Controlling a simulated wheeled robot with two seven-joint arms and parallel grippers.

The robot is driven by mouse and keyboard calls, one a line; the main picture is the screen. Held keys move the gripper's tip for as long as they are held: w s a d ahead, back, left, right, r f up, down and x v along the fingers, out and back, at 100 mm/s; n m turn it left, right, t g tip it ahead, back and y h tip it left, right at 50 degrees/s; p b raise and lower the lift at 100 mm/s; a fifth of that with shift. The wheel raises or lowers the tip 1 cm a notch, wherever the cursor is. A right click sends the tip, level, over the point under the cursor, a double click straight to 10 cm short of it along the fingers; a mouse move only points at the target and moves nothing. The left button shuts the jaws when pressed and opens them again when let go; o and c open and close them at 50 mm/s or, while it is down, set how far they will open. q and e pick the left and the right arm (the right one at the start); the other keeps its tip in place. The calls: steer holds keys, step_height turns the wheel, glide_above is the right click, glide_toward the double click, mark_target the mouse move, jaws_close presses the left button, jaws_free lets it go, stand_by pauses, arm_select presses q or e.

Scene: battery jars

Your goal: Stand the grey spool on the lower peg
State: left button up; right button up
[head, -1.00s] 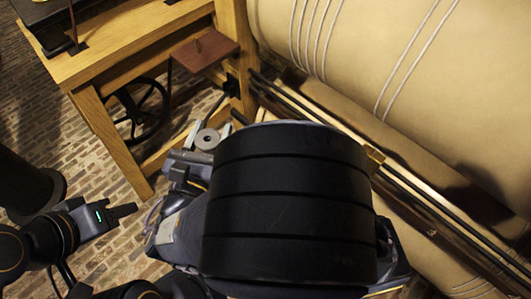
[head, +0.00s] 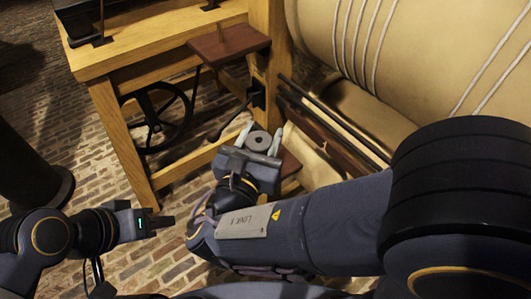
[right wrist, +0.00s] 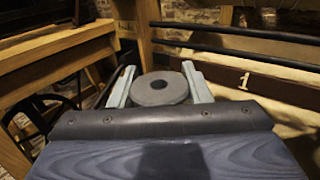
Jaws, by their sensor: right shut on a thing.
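The grey spool (head: 259,136), a round piece with a central hole, is held upright between the pale fingers of my right gripper (head: 258,143). In the right wrist view the spool (right wrist: 152,93) sits between the two fingers (right wrist: 160,80), its flat top with the hole facing up. A brown board (head: 235,48) with a thin upright peg (head: 221,30) is fixed to the wooden frame, above and left of the spool in the picture. Part of a lower brown board (head: 290,166) shows just behind my right gripper; no peg is visible on it. My left gripper (head: 168,221) is empty, seen side-on.
A wooden bench frame (head: 118,135) with a black handwheel (head: 165,118) stands at the left. A large tan roped roll (head: 400,50) and dark rails (head: 335,120) lie at the right. Brick floor (head: 110,180) is open between the bench and my left arm.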

mark_target(264, 140)
steer(key=w+f, duration=0.1)
steer(key=w+f+b, duration=0.1)
steer(key=f, duration=0.1)
steer(key=w+f, duration=0.1)
steer(key=shift+w+d+f, duration=0.25)
steer(key=shift+f, duration=0.1)
steer(key=shift+w+f+b, duration=0.15)
steer(key=shift+f+b, duration=0.45)
steer(key=shift+f, duration=0.3)
steer(key=shift+w+f+b, duration=0.1)
steer(key=shift+f+b, duration=0.45)
steer(key=shift+f, duration=0.3)
steer(key=shift+f, duration=0.1)
steer(key=o, duration=1)
steer(key=shift+c, duration=0.2)
steer(key=shift+r, duration=0.2)
steer(key=p+v, duration=0.2)
steer(key=v, duration=1)
